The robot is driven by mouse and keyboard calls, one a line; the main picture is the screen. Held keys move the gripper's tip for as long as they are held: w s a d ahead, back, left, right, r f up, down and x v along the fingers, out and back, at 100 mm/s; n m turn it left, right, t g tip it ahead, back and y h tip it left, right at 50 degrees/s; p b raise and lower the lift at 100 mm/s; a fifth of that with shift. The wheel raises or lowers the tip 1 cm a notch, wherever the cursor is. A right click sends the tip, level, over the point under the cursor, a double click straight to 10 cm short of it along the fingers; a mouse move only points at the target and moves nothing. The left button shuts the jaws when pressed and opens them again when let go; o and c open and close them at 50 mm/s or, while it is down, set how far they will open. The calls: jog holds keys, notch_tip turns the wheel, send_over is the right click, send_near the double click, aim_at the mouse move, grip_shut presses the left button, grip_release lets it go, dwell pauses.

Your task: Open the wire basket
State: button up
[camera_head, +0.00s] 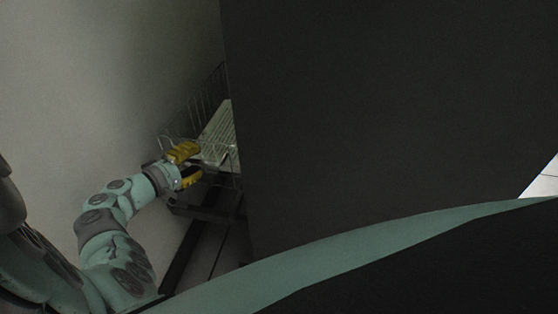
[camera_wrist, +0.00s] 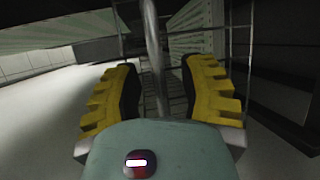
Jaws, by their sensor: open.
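The wire basket (camera_head: 208,100) is at the left of centre in the head view, and its right part is hidden behind a large dark panel. Pale striped sheets lie in it. My gripper (camera_head: 197,162), with yellow fingers, is open at the basket's near side. In the wrist view my gripper (camera_wrist: 160,75) has its fingers apart on either side of a thick metal bar (camera_wrist: 152,40). The fingers do not look closed on the bar. Thinner wires of the basket (camera_wrist: 176,84) show behind it. Whether a finger touches the wire is unclear.
A large dark panel (camera_head: 390,110) fills the right of the head view and blocks much of it. A pale wall (camera_head: 95,90) stands close on the left. Dark frame rails (camera_head: 185,255) run below the basket. Pale open floor (camera_wrist: 45,110) shows at left in the wrist view.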

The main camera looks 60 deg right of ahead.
grip_shut()
